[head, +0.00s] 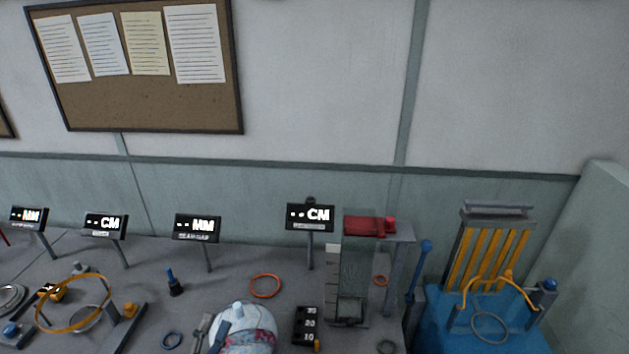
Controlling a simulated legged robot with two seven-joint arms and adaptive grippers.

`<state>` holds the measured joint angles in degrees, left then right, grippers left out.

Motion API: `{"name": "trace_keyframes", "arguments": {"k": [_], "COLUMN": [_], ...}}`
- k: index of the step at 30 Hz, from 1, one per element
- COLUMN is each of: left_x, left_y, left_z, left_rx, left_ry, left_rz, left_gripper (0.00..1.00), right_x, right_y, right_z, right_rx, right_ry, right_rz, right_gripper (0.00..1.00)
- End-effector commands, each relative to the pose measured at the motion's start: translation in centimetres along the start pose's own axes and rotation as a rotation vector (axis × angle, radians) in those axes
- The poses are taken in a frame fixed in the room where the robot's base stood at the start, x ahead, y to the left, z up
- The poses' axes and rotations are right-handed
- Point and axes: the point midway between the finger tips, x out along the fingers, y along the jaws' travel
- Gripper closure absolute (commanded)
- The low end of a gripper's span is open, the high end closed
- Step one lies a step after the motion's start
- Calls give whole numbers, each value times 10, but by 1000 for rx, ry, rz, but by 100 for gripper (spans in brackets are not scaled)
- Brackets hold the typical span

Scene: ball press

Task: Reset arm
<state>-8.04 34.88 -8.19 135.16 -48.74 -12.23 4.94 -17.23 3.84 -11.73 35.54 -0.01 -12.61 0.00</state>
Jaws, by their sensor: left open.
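At the bottom edge, left of centre, grey finger-like parts that look like my left gripper (204,332) are cut off by the frame; it is open, and I see nothing held in it. Close on its right is a rounded white and blue object with pink marks (250,330), also cut off below. I cannot tell whether the two touch. My right gripper is not in view. A clear-walled press (350,290) with a red block (369,226) on top stands right of centre. A black panel with numbers (307,326) stands on its left.
Several black displays, such as the one by the press (310,217), stand along the back of the grey table (140,285). An orange ring fixture (73,304) is at left. An orange ring (265,286) lies mid-table. A blue stand with yellow bars (490,255) is at right.

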Motion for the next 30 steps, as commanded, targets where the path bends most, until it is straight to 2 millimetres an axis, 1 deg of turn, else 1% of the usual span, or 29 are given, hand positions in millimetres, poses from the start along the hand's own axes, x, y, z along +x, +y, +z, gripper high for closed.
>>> {"name": "trace_keyframes", "arguments": {"k": [1,2,3,5,6,7,8,9,11,12,16,18,22,23,24,26,27,29,30], "left_x": [-16,-28,-49,-83,-107,-126,-143,-165,-195,-213,-263,-286,-325,-329,-331,-335,-339,-346,-352], "left_y": [19,32,53,86,108,124,139,156,178,189,217,227,238,246,262,282,296,318,333], "left_z": [26,41,59,78,84,86,85,81,73,65,36,17,-19,-19,-12,-6,-2,4,9], "left_rx": [-141,-220,-321,-452,-530,-583,-629,-684,-754,-793,-899,-944,-1018,-1021,-1013,-1009,-1007,-1004,-1002], "left_ry": [-179,-290,-438,-637,-756,-838,-913,-1000,-1113,-1177,-1344,-1417,-1530,-1543,-1545,-1550,-1553,-1560,-1564], "left_rz": [24,46,86,160,215,260,305,363,449,503,670,756,918,936,935,940,945,953,958], "left_gripper": [50,50,50,50,50,50,50,50,50,50,50,50,50,50,50,50,50,50,50], "right_x": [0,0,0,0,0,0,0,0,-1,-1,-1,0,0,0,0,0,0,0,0], "right_y": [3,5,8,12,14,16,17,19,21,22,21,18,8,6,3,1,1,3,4], "right_z": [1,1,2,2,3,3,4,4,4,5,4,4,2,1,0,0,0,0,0], "right_rx": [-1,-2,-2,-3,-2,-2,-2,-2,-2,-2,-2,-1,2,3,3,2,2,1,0], "right_ry": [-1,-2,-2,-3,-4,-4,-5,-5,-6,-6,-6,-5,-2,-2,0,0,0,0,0], "right_rz": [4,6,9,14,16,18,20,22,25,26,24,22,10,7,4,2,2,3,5], "right_gripper": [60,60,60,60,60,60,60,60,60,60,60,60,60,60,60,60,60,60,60]}}
